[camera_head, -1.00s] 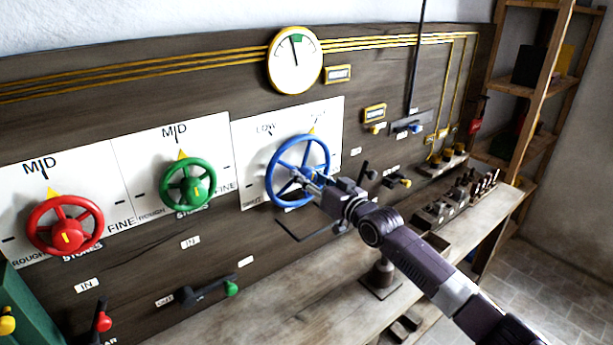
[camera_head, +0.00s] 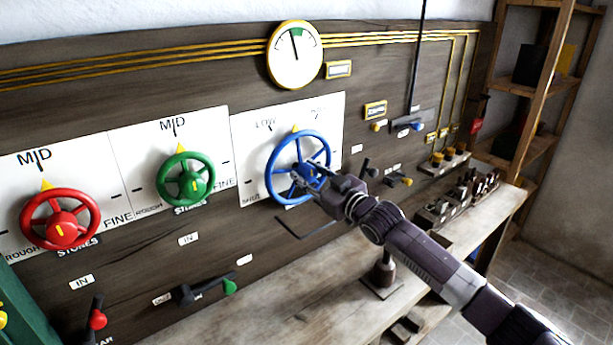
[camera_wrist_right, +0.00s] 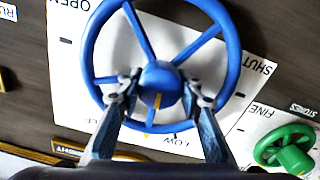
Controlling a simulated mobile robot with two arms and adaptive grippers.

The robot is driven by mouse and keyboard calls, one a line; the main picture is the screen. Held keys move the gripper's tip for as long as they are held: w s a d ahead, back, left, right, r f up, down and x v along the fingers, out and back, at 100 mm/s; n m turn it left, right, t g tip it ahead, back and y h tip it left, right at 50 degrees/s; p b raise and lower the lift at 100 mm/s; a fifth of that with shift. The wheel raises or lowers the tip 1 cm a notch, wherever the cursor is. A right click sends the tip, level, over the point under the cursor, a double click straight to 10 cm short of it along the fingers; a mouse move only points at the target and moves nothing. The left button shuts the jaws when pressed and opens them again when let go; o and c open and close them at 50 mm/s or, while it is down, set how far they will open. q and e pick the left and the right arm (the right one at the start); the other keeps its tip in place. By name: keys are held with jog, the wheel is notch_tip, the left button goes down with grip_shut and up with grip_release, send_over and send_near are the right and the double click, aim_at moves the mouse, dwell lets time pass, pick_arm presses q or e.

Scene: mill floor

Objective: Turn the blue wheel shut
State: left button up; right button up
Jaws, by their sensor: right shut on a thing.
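The blue wheel (camera_head: 269,165) is mounted on a white dial plate in the middle of the panel. My right gripper (camera_head: 304,174) reaches it from the lower right. The right wrist view shows the wheel's round hub (camera_wrist_right: 160,78) between the two fingers of that gripper (camera_wrist_right: 160,88), which are shut on it. The yellow pointer (camera_head: 294,128) above the wheel stands between the LOW mark and the mark to its right, partly legible as HALF in the wrist view. SHUT is at the plate's lower left in the head view. My left gripper is out of view.
A green wheel (camera_head: 186,180) and a red wheel (camera_head: 60,230) sit to the left, both with pointers at MID. A round gauge (camera_head: 295,55) is above. Levers (camera_head: 205,290) stick out below. A wooden bench (camera_head: 290,310) runs under the panel.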

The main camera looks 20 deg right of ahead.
jog(key=n, duration=0.3)
jog(key=shift+n, duration=0.4)
jog(key=n, duration=0.4)
jog(key=shift+n, duration=0.4)
jog(key=n, duration=0.4)
jog(key=shift+a+f+p, duration=0.1)
jog(key=shift+p, duration=0.25)
jog(key=shift+f+n, duration=0.15)
jog(key=shift+n, duration=1.95)
jog(key=o, duration=1.2)
jog(key=shift+s, duration=0.15)
